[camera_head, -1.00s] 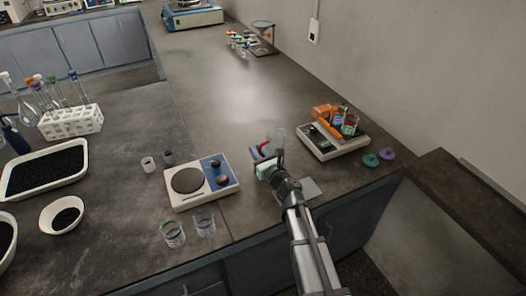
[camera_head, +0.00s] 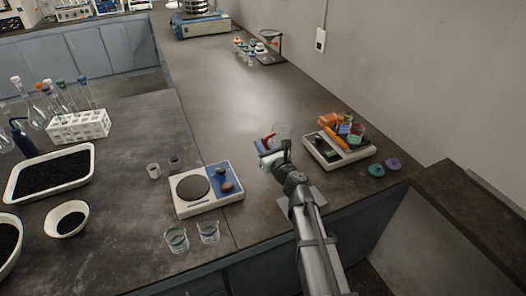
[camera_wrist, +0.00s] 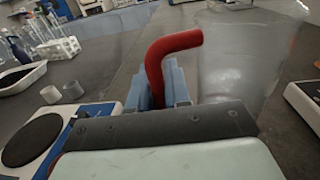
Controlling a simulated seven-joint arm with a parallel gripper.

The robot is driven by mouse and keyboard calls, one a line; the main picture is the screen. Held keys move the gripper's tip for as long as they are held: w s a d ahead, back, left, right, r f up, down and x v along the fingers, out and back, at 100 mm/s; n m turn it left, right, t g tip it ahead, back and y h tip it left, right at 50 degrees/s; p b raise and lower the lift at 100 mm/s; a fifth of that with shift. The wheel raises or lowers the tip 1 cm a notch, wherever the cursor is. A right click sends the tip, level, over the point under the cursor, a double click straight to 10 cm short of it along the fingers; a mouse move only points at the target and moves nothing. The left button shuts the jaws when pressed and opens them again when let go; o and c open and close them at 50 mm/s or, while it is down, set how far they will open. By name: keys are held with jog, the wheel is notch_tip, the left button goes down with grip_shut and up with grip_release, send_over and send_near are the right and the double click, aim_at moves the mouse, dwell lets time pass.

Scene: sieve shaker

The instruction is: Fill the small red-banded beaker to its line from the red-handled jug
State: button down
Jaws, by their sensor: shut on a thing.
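My gripper (camera_head: 270,152) is shut on the red handle of the clear jug (camera_head: 281,131), above the bench right of the balance. In the wrist view the red handle (camera_wrist: 168,48) rises between the blue-grey fingers (camera_wrist: 165,88), and the jug's clear wall (camera_wrist: 240,62) is beyond it. The liquid level inside cannot be made out. Two clear beakers (camera_head: 176,239) (camera_head: 208,232) stand at the front, left of my arm; I see no red band on them. A small glass with red and green (camera_head: 355,131) is in the right tray; I cannot tell whether it is the red-banded beaker.
The bench (camera_head: 225,110) behind my gripper is clear.

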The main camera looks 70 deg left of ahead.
jog(key=w+a+r+m+t+h, duration=0.2)
jog(key=w+a+r+m+t, duration=0.1)
jog(key=w, duration=0.5)
jog(key=w+a+r+m+t+h, duration=0.3)
jog(key=w+r+m+t, duration=0.1)
jog(key=w+t, duration=0.3)
jog(key=w+a+r+m+t+h, duration=0.3)
jog(key=w+r+m+t, duration=0.1)
jog(key=w, duration=0.6)
jog(key=shift+a+m+t, duration=0.3)
jog(key=shift+m+t, duration=0.2)
jog(key=shift+t, duration=0.6)
jog(key=shift+r, duration=0.15)
jog(key=w+d+r+m+g, duration=0.2)
jog(key=w+d+r+m, duration=0.2)
jog(key=m, duration=0.4)
jog(key=shift+w+d+r, duration=0.2)
jog(key=shift+d+r, duration=0.05)
jog(key=shift+r, duration=0.25)
